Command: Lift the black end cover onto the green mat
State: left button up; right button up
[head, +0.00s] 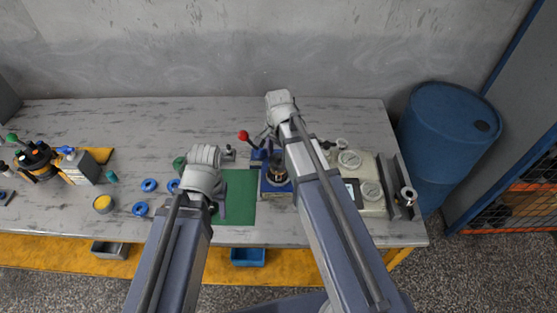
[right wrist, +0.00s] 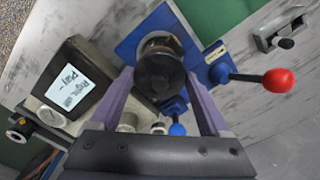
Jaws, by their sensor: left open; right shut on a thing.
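The black end cover (right wrist: 160,78) is between the two purple fingers of my right gripper (right wrist: 164,72) in the right wrist view. The gripper is shut on it, above the blue fixture (right wrist: 130,46). I cannot tell whether the cover still touches the metal part under it. In the head view, the blue fixture (head: 276,187) stands just right of the green mat (head: 240,190), and my right arm partly hides it. My left gripper (head: 214,206) is open over the mat's left edge and hides part of it.
A red-knobbed lever (head: 244,135) stands behind the mat. A pale case (head: 371,196) with round parts is right of the fixture. Blue rings (head: 149,185), a bottle (head: 78,167) and a yellow-topped cup (head: 103,204) are at left. The table's back strip is clear.

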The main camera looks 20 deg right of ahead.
aim_at(279, 156)
jog(key=shift+c, duration=0.6)
jog(key=shift+r, duration=0.15)
notch_tip(279, 156, up, 10)
jog(key=p, duration=1)
jog(key=shift+r+p, duration=0.7)
jog(key=shift+p, duration=0.15)
jog(key=shift+f, duration=0.2)
